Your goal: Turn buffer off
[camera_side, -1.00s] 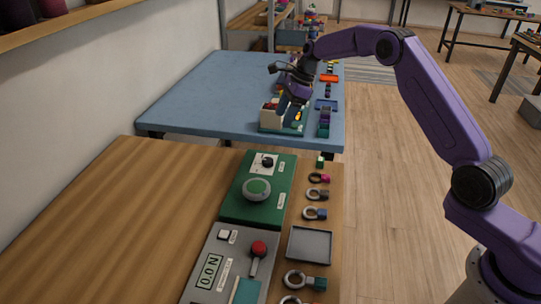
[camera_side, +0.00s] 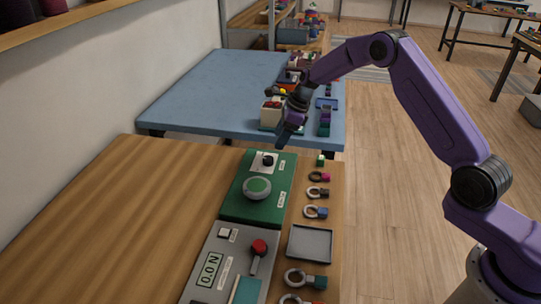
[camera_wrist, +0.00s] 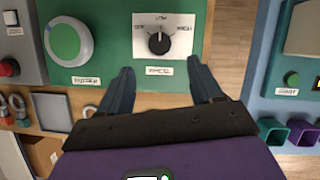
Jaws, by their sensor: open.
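The green panel (camera_side: 237,208) carries a round green-and-grey disc (camera_side: 257,187) and a small black knob (camera_side: 267,160) on a white plate. In the wrist view the plate (camera_wrist: 181,25) has a word at its left, top and right; the right one reads HIGH. The black knob (camera_wrist: 158,43) has a pale mark pointing up, toward the top word. The disc also shows there (camera_wrist: 69,41). My gripper (camera_side: 283,143) is open and empty, above and just beyond the knob. In the wrist view its fingers (camera_wrist: 163,84) point toward the plate, apart from the knob.
A grey panel (camera_side: 203,263) with a red-topped lever (camera_side: 258,250) lies nearer the camera. Several ring-shaped pieces and a grey tray (camera_side: 310,244) line the right edge. A blue table (camera_side: 200,92) with boxes stands beyond. The wooden tabletop at left is clear.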

